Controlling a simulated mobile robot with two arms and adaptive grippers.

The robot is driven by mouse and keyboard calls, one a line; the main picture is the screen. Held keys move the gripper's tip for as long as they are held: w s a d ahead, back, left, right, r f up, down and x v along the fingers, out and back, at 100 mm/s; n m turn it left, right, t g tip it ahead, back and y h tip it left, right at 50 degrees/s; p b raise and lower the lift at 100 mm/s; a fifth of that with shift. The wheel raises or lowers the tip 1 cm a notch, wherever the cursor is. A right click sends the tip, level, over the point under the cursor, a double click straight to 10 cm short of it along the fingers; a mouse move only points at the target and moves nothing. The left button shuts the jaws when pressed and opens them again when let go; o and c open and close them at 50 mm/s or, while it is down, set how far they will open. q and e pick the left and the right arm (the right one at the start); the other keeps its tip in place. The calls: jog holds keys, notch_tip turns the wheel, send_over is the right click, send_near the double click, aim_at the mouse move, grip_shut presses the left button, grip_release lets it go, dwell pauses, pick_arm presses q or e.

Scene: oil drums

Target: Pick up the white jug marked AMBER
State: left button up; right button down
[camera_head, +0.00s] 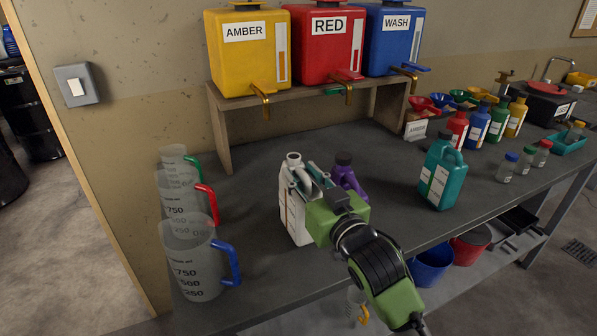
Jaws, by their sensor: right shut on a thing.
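A white jug (292,212) stands on the dark bench near the middle of the camera_head view. Its spout is at the top left, and no AMBER marking is readable on the side I see. My right gripper (308,179), on a green arm from the lower right, is shut on the jug at its upper handle. The green gripper body hides the jug's right side. The jug looks upright; I cannot tell if it is lifted off the bench. My left gripper is not in view.
A purple jug (345,176) stands close behind my gripper, a teal jug (440,178) to the right. Measuring pitchers, including a blue-handled one (193,268), line the left edge. Yellow AMBER (250,70), red and blue tanks sit on a shelf behind. The front bench is fairly clear.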

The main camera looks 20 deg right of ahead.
jog(key=shift+s+r, duration=0.35)
jog(key=shift+s, duration=0.1)
jog(key=shift+r+p, duration=0.35)
jog(key=shift+p, duration=0.1)
notch_tip(320, 180, up, 18)
jog(key=p, duration=1.8)
